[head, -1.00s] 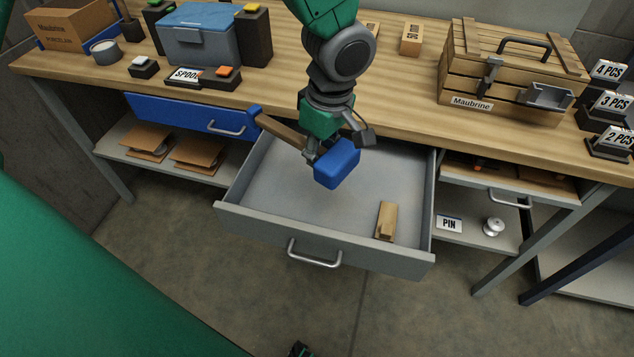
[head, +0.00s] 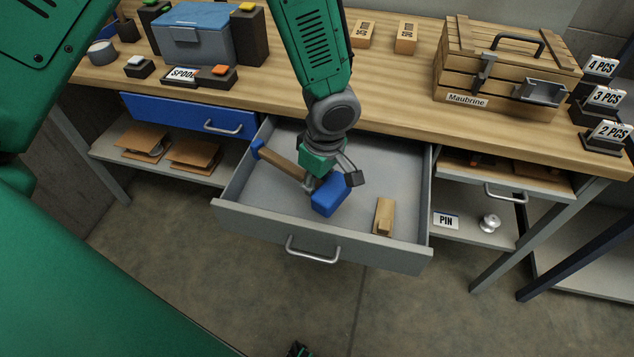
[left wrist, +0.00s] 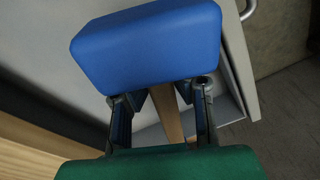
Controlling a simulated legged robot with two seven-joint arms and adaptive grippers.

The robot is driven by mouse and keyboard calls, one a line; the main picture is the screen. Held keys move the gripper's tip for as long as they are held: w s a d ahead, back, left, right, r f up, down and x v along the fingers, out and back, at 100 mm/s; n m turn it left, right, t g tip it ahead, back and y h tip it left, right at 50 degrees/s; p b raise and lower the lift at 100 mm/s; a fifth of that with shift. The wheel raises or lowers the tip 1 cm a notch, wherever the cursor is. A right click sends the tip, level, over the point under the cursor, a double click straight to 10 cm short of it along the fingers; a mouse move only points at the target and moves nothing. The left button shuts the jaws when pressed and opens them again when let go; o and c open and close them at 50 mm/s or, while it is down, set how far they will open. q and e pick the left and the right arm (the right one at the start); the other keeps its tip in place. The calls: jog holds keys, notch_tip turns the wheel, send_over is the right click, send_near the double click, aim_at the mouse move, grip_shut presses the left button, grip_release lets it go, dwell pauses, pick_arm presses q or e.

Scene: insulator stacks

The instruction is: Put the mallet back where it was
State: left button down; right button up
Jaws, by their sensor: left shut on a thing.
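The mallet has a blue head (head: 330,196) and a wooden handle (head: 284,161) with a blue end cap. It is in the open grey drawer (head: 325,235), low over the drawer floor; I cannot tell if it touches the floor. My left gripper (head: 316,184) reaches down from above and is shut on the handle close to the head. In the left wrist view the mallet head (left wrist: 148,45) lies just beyond the fingers (left wrist: 166,100), with the handle between them.
A small wooden block (head: 384,216) lies at the drawer's right side. The drawer floor around it is bare. A blue drawer (head: 180,119) is to the left. The wooden crate (head: 505,65) and blue-lidded box (head: 195,35) stand on the bench.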

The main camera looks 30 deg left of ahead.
pick_arm(q)
jog(key=shift+f+b, duration=0.3)
jog(key=shift+f, duration=0.25)
jog(key=c, duration=1.5)
grip_release()
jog(key=shift+o, duration=0.2)
jog(key=shift+r, duration=0.15)
jog(key=shift+r+p, duration=0.3)
jog(key=shift+r, duration=0.05)
jog(key=r, duration=0.4)
jog(key=d+r, duration=0.1)
jog(key=r, duration=0.3)
jog(key=r+p, duration=0.1)
jog(key=r, duration=0.3)
jog(key=shift+d+r, duration=0.1)
jog(key=shift+d, duration=0.1)
